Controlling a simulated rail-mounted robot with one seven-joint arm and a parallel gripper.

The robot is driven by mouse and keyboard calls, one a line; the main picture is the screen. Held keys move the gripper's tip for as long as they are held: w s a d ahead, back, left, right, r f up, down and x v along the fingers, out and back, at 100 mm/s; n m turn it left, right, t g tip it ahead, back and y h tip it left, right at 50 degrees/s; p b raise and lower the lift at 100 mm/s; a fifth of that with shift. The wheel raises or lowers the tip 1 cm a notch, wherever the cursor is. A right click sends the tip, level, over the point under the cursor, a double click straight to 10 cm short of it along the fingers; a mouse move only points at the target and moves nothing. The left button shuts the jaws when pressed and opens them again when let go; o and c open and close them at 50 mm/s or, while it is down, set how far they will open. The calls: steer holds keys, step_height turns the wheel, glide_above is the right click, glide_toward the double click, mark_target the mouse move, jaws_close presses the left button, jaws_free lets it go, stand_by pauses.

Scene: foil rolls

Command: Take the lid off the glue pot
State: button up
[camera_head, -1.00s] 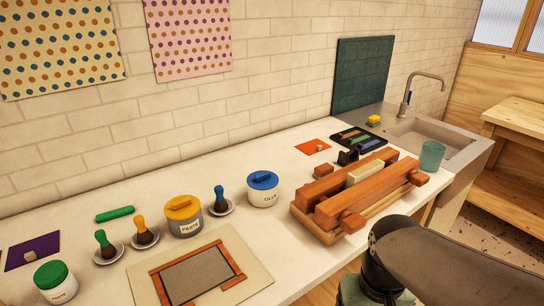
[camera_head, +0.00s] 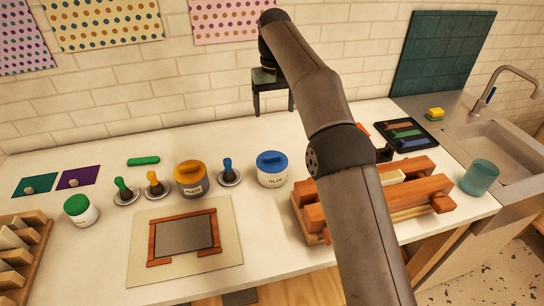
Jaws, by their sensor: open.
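The glue pot (camera_head: 271,178) is a white pot with a "GLUE" label, standing upright on the white counter near the middle. Its blue lid (camera_head: 271,160), with a raised grip bar on top, sits on it. My gripper (camera_head: 274,112) is open and empty, pointing down above and behind the glue pot, apart from the lid. Its two dark fingers show against the wall and the counter's back part.
A paste pot (camera_head: 190,182) with an orange lid and a blue-handled brush (camera_head: 229,172) on a saucer stand left of the glue pot. A wooden press (camera_head: 320,205) stands to the right, partly behind my arm. A framed board (camera_head: 226,252) lies in front.

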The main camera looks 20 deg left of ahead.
glide_above(272, 156)
step_height(272, 156, down, 12)
steer(key=shift+w+d+f+b, duration=0.1)
steer(key=shift+w+d+b, duration=0.05)
steer(key=shift+b, duration=0.3)
steer(key=shift+f+p, duration=0.9)
steer(key=shift+f, duration=1.7)
steer(key=c, duration=1)
